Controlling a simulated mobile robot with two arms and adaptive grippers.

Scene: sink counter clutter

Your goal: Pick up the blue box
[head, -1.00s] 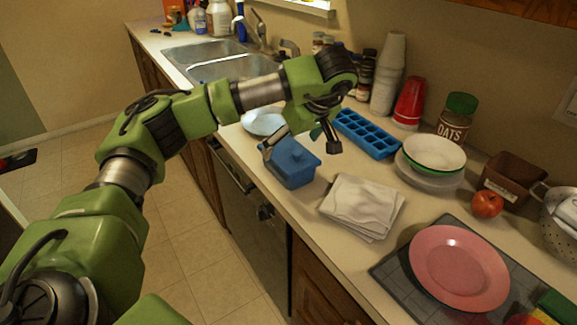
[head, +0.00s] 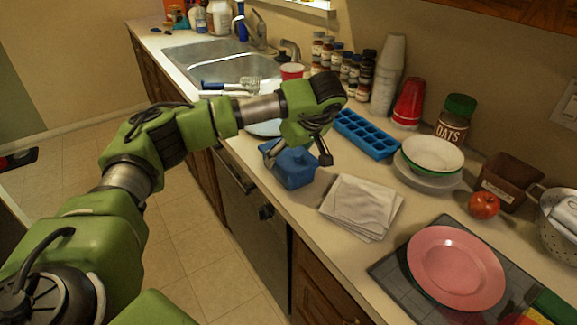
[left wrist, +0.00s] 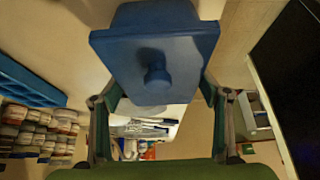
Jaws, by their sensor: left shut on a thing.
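The blue box (head: 290,172), lidded with a small knob on top, is on the counter near its front edge, left of the folded white cloth. My left gripper (head: 297,156) reaches down over it from above, one finger on each side. In the left wrist view the box (left wrist: 155,62) fills the top middle, and the fingers of my left gripper (left wrist: 160,92) flank its lid. The gripper is shut on the box. The lower part of the box is partly hidden in the wrist view. My right gripper is not in view.
A blue ice tray (head: 366,134) lies just right behind the box. The folded cloth (head: 362,207) is close to its right. Stacked bowls (head: 432,154), a red apple (head: 484,205) and a pink plate (head: 456,268) stand further right. The sink (head: 225,65) is behind my arm.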

